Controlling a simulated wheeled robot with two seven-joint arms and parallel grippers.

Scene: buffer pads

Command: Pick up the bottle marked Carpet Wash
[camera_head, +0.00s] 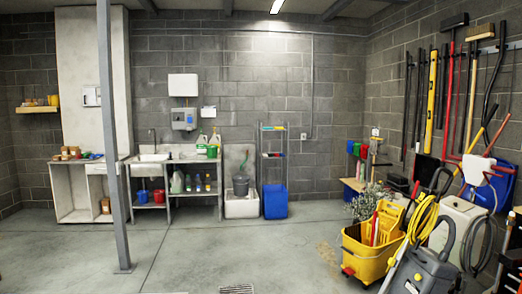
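No label is readable at this distance, so I cannot tell which bottle is marked Carpet Wash. A pale jug with a green cap (202,140) and a similar one, a white and green jug (215,138), stand on the sink counter. On the shelf below stand a large pale jug (177,183) and several smaller bottles, among them a dark green one (188,183) and one at the right (207,183). All are far off across the room. Neither of my grippers can be made out in view.
A grey post (110,150) stands left of the sink counter (180,159). A yellow mop bucket (370,252) and a grey vacuum (425,272) crowd the right front. A floor drain (236,289) lies in front. The middle of the concrete floor is clear.

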